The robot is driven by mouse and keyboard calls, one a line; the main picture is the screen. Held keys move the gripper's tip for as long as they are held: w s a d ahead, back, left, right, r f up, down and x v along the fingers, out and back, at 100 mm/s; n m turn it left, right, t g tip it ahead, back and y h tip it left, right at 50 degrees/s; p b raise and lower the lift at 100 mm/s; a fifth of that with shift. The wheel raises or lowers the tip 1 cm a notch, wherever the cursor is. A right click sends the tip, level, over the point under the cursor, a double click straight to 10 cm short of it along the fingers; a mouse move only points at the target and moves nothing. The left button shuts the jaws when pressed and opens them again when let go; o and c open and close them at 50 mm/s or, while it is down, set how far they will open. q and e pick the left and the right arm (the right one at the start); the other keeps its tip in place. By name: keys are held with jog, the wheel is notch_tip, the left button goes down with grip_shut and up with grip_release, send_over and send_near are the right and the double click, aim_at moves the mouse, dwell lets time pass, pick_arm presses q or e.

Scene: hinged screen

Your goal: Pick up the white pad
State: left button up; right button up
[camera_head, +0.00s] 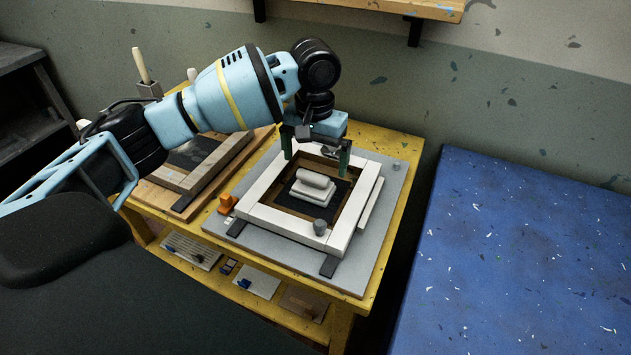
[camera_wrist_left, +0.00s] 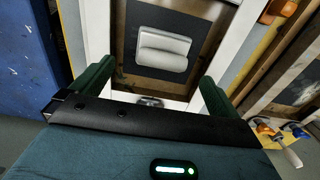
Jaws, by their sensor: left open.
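The white pad (camera_head: 312,190) has a rounded grip on top and lies on the dark panel inside the white frame of the hinged screen (camera_head: 270,219). In the left wrist view the white pad (camera_wrist_left: 163,50) lies beyond my fingertips, between their lines. My left gripper (camera_head: 316,152) is open and empty, above the far side of the frame. Its two green fingers stand apart and do not touch the pad. In the left wrist view my left gripper (camera_wrist_left: 155,78) shows both fingers wide apart. My right gripper is not in view.
The screen stands on a grey board (camera_head: 356,270) on a yellow table (camera_head: 346,308). A grey knob (camera_head: 320,227) sits on the near frame. An orange block (camera_head: 227,203) is at left, near a second wooden frame (camera_head: 193,168). A blue table (camera_head: 530,260) stands at right.

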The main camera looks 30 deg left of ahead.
aim_at(313, 173)
pick_arm(q)
jog(key=shift+a+f, duration=0.15)
jog(key=shift+f, duration=1.75)
jog(key=shift+a+f, duration=0.1)
jog(key=shift+f, duration=1.8)
jog(key=shift+c, duration=0.3)
jog(key=c, duration=0.9)
jog(key=shift+o, duration=0.2)
jog(key=shift+r, duration=0.15)
jog(key=shift+r, duration=0.5)
notch_tip(313, 173, up, 2)
jog(key=shift+r, duration=0.15)
jog(key=s+a, duration=0.2)
jog(key=a, duration=0.3)
jog(key=s+a+r, duration=0.1)
jog(key=s+a, duration=0.1)
jog(key=a, duration=0.3)
jog(key=s+a, duration=0.1)
jog(key=a, duration=0.4)
jog(key=shift+s+r, duration=0.25)
jog(key=shift+s, duration=0.15)
